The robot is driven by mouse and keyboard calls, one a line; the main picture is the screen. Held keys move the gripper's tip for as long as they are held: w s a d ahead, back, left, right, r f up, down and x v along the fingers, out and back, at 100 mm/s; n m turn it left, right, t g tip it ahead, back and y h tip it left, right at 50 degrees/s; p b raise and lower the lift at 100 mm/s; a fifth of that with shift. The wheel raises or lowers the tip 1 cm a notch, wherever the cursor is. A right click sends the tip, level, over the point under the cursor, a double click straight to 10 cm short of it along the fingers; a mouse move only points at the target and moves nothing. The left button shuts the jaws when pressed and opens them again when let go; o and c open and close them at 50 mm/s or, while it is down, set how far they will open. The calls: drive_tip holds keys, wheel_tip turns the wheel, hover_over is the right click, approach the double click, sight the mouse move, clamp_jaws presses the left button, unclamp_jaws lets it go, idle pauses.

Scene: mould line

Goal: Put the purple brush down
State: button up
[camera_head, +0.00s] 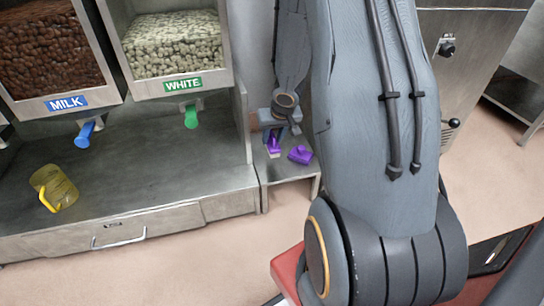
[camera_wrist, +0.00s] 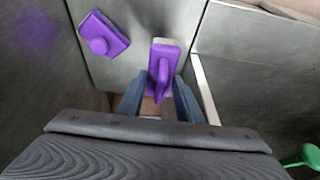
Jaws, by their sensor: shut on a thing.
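A purple brush (camera_wrist: 163,65) with a pale underside is between the two fingers of my gripper (camera_wrist: 158,98), its handle towards me in the wrist view. In the head view my gripper (camera_head: 273,128) points down over a low metal shelf (camera_head: 292,173), and the brush (camera_head: 274,144) hangs below it, pale end down. I cannot tell whether the brush touches the shelf. A second purple piece, a block with a round knob (camera_wrist: 103,35), lies on the shelf to the left in the wrist view. In the head view this block (camera_head: 300,155) is just right of the brush.
A metal counter (camera_head: 150,170) stands left of the shelf, with a yellow clear jug (camera_head: 60,190) on its side. Above are the MILK (camera_head: 50,60) and WHITE (camera_head: 172,45) hoppers with blue (camera_head: 86,133) and green taps (camera_head: 191,117). The shelf has little free room.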

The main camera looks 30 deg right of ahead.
drive_tip(key=shift+f+b, duration=3.35)
drive_tip(key=shift+b, duration=0.25)
drive_tip(key=shift+f, duration=0.15)
drive_tip(key=o, duration=1.1)
drive_tip(key=p+v, duration=1)
drive_tip(key=v, duration=0.2)
drive_tip(key=shift+r, duration=0.3)
